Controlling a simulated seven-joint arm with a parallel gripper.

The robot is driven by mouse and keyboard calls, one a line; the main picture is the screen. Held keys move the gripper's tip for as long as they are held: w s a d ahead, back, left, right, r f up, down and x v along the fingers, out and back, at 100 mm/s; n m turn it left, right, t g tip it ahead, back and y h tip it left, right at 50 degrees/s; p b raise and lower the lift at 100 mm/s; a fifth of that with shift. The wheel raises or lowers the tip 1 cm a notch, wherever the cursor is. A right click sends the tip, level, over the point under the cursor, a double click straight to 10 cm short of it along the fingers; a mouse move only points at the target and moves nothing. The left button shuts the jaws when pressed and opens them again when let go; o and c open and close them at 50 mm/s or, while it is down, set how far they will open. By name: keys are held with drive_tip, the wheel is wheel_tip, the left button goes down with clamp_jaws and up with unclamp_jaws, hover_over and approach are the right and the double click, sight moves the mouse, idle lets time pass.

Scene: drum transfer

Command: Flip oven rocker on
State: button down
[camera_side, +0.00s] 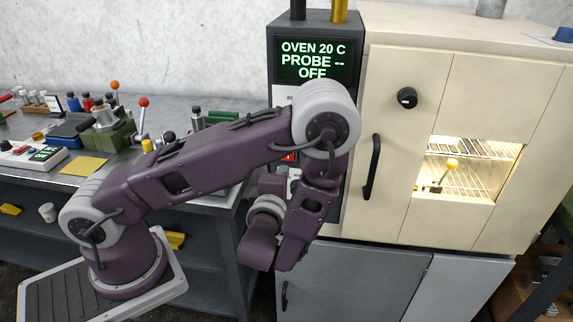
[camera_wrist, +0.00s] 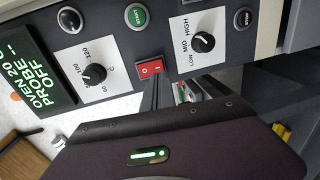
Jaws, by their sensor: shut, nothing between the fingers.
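The red oven rocker (camera_wrist: 150,68) sits on the grey control panel in the wrist view, between two black knobs. A bit of its red also shows in the side view (camera_side: 288,156), beside my arm. My gripper (camera_wrist: 157,82) is shut and empty, its narrow fingertips right at the rocker's lower edge in the picture. I cannot tell whether they touch it. My arm hides most of the panel in the side view. The display (camera_side: 313,61) reads OVEN 20 C, PROBE --, OFF.
A temperature knob (camera_wrist: 94,74), a LOW-MID-HIGH knob (camera_wrist: 203,42), a green START button (camera_wrist: 137,15) and a black STOP button (camera_wrist: 243,18) surround the rocker. The cream oven (camera_side: 440,100) stands right of the panel. A cluttered bench (camera_side: 215,135) is to the left.

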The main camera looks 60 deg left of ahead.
sight(288, 159)
drive_tip(key=x, duration=0.5)
drive_tip(key=shift+w+a, duration=0.15)
drive_tip(key=shift+a, duration=0.05)
drive_tip(key=shift+w+a+f+t+y, duration=0.15)
drive_tip(key=shift+t+y, duration=0.15)
drive_tip(key=f+v, duration=0.2)
drive_tip(key=v, duration=1.1)
drive_tip(key=shift+s+d+f, duration=0.35)
drive_tip(key=shift+f, duration=0.05)
